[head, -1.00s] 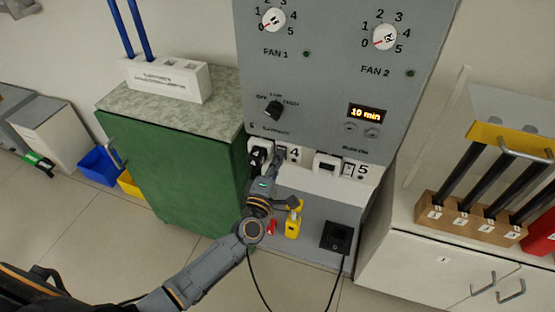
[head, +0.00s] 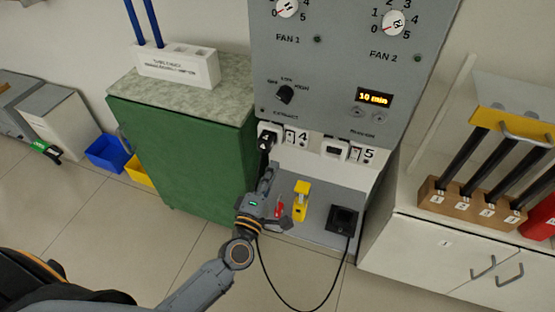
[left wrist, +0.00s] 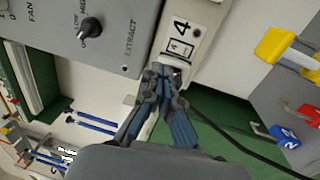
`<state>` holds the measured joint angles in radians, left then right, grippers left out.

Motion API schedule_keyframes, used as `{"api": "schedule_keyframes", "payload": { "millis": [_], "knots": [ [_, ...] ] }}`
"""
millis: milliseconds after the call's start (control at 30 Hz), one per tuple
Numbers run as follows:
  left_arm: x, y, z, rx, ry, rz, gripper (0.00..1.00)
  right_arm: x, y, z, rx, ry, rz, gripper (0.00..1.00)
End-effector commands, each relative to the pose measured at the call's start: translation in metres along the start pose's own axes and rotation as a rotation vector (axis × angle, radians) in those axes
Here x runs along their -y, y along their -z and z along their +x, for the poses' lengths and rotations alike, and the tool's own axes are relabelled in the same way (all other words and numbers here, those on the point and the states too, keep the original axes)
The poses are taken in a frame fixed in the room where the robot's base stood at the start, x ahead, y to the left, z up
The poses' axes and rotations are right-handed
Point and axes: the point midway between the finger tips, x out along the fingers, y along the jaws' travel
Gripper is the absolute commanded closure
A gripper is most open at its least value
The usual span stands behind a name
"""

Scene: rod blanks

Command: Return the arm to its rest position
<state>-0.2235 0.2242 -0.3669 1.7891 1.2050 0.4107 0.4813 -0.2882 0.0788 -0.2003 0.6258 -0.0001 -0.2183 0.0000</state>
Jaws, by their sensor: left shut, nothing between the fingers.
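My left arm comes in from the lower left in the head view. Its gripper (head: 267,174) is shut and empty, just below the black plug (head: 266,140) in the white socket strip beside number 4. In the left wrist view the shut fingertips (left wrist: 165,72) overlap the socket area under the 4, so the plug is mostly hidden there. I cannot tell from this whether they touch it. My right gripper is not in view.
The grey control panel (head: 335,60) stands above the sockets. A yellow block (head: 301,200), a red tag (head: 280,208) and a black outlet (head: 342,220) are right of the gripper. A black cable (head: 262,270) loops below. The green cabinet (head: 185,150) stands left.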

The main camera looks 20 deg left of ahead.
Motion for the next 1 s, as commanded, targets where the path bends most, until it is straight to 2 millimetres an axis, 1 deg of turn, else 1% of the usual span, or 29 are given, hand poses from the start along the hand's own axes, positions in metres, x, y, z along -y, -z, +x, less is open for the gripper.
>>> {"api": "schedule_keyframes", "payload": {
  "millis": [33,100,200,400,767,867,967,1000],
  "knots": [
    [0.0,0.0,-0.007,0.0,0.001,0.001,1.0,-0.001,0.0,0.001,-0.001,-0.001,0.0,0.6],
    [-0.003,0.0,-0.013,0.0,0.0,0.001,1.0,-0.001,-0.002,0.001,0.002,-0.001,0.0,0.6],
    [-0.004,0.0,-0.017,-0.001,-0.001,0.001,1.0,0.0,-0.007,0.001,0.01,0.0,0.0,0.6],
    [-0.005,0.0,-0.018,-0.001,-0.001,0.001,1.0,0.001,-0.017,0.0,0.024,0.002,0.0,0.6],
    [-0.004,0.0,-0.017,0.0,0.0,0.003,1.0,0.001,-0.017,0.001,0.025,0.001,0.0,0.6],
    [0.011,-0.001,-0.019,0.011,0.026,0.047,1.0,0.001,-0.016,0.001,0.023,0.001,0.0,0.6],
    [0.052,-0.003,-0.027,0.05,0.099,0.174,1.0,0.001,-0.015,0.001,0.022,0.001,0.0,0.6],
    [0.077,-0.004,-0.033,0.076,0.144,0.245,1.0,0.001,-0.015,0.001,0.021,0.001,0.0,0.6]
  ]
}}
